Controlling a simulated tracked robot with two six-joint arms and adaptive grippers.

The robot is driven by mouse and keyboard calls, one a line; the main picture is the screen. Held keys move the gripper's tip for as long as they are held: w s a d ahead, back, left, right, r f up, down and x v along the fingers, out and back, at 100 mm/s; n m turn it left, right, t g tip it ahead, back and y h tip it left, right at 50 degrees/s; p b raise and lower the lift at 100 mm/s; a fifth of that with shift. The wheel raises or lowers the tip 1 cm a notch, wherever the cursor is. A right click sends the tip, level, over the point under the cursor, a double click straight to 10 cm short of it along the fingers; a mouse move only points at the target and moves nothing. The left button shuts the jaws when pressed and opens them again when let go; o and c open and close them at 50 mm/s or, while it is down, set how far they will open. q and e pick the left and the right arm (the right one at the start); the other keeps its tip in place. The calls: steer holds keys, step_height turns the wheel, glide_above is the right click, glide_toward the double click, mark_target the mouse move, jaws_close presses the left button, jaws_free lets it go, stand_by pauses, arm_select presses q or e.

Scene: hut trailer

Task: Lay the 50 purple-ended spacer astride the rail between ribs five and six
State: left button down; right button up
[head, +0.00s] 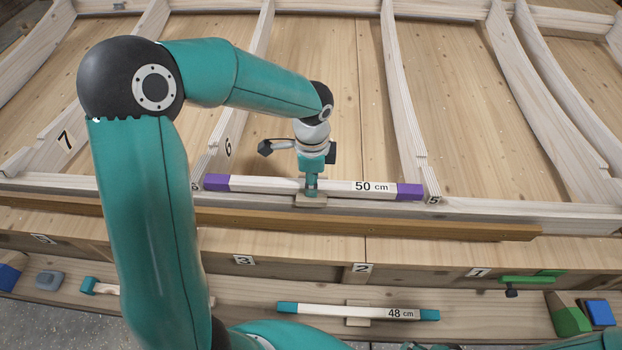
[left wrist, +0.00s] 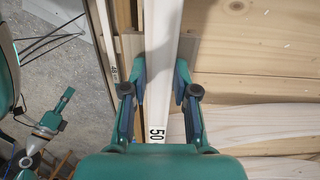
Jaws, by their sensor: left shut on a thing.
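The 50 cm spacer (head: 270,186) is a pale bar with purple ends and a small wooden crosspiece (head: 310,201) at its middle. It lies level along the front rail (head: 470,207), between rib six (head: 238,110) and rib five (head: 402,110). I cannot tell whether it rests on the rail or is just above it. My left gripper (head: 312,186) points down and is shut on the spacer's middle. In the left wrist view its fingers sit on both sides of the spacer (left wrist: 160,75). What seems to be my right gripper (left wrist: 65,100) hangs over the floor there; its jaws are unclear.
A teal-ended 48 cm spacer (head: 335,311) lies on the lower shelf. A green clamp (head: 526,280) sits near label 1. Blue and green blocks (head: 572,320) stand at the lower right. Rib seven (head: 50,150) stands at the left. The panels between ribs are bare.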

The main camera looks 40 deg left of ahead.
arm_select(q)
steer(key=shift+f+b, duration=0.45)
steer(key=shift+f, duration=0.25)
steer(key=shift+f+b, duration=0.6)
steer(key=shift+f, duration=0.1)
stand_by(0.4)
steer(key=c, duration=0.8)
jaws_free()
step_height(320, 180, up, 12)
steer(key=shift+f, duration=0.1)
